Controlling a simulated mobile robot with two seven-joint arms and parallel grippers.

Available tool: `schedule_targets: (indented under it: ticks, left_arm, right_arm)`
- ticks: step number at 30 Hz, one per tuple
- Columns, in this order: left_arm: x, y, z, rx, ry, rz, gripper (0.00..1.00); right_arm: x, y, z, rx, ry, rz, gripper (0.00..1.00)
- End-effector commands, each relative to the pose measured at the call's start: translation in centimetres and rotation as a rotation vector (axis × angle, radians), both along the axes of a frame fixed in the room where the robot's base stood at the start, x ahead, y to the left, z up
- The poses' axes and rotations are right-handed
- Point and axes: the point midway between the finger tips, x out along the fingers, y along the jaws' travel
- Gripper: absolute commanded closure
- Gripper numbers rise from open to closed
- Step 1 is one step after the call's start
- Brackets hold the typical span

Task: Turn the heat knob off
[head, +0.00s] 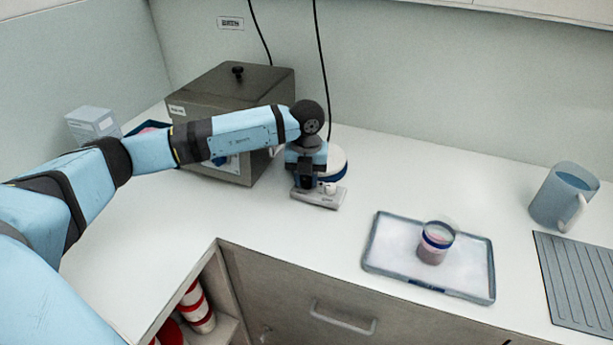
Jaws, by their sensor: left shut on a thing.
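A small heating device with a round white and blue top (338,165) and a light grey front base (322,200) stands on the white counter. A small pale knob (330,188) shows on that base. My left gripper (306,184) points down over the left part of the base, in front of the round top. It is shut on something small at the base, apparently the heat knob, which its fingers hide. The knob's setting cannot be seen. My right gripper is not in view.
A grey lidded box (232,90) stands behind my left arm, close to the device. A tray (385,262) with a small jar (434,243) lies to the right. A blue-grey mug (562,197) and a ribbed mat (577,275) are at far right. The counter between is clear.

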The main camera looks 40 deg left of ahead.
Motion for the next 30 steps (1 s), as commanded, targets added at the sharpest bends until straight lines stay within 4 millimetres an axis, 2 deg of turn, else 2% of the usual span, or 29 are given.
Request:
schedule_targets:
  ticks: [13, 14, 15, 17, 26, 30]
  left_arm:
    - [0.0, 0.0, 0.1, 0.0, -0.002, 0.011, 0.95]
    - [0.1, 0.0, 0.1, 0.0, -0.002, 0.01, 0.67]
    - [0.1, 0.0, 0.1, 0.0, -0.002, 0.01, 0.57]
    - [0.0, 0.0, 0.0, 0.0, -0.001, 0.01, 0.46]
    - [0.0, 0.0, 0.2, 0.0, -0.001, 0.009, 0.46]
    - [0.1, 0.0, 1.6, 0.0, -0.002, 0.009, 0.46]
  right_arm:
    - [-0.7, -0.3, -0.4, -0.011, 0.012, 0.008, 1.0]
    - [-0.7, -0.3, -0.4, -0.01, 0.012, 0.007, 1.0]
    - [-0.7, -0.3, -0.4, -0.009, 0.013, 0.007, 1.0]
    - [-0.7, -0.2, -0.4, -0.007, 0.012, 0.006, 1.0]
    - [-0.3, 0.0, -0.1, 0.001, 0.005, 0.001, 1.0]
    - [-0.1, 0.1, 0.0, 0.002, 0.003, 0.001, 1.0]
